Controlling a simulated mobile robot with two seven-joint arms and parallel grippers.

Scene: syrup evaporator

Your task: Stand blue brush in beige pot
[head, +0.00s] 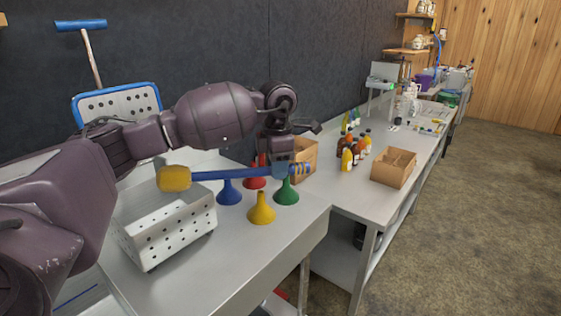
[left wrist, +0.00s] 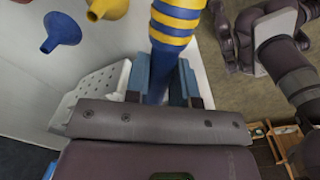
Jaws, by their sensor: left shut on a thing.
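My left gripper (head: 289,169) is shut on the handle near the striped end. It holds the brush nearly level above the steel table and the funnels. In the left wrist view the striped handle (left wrist: 174,35) passes between the blue fingers of the gripper (left wrist: 161,82). I cannot make out a beige pot in either view. Part of my right arm shows in the left wrist view, but its jaws are unclear.
Blue (head: 229,191), yellow (head: 261,208), green (head: 286,192) and red funnels stand below the brush. A white perforated box (head: 165,232) is at left. A cardboard box (head: 305,157) stands behind the gripper.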

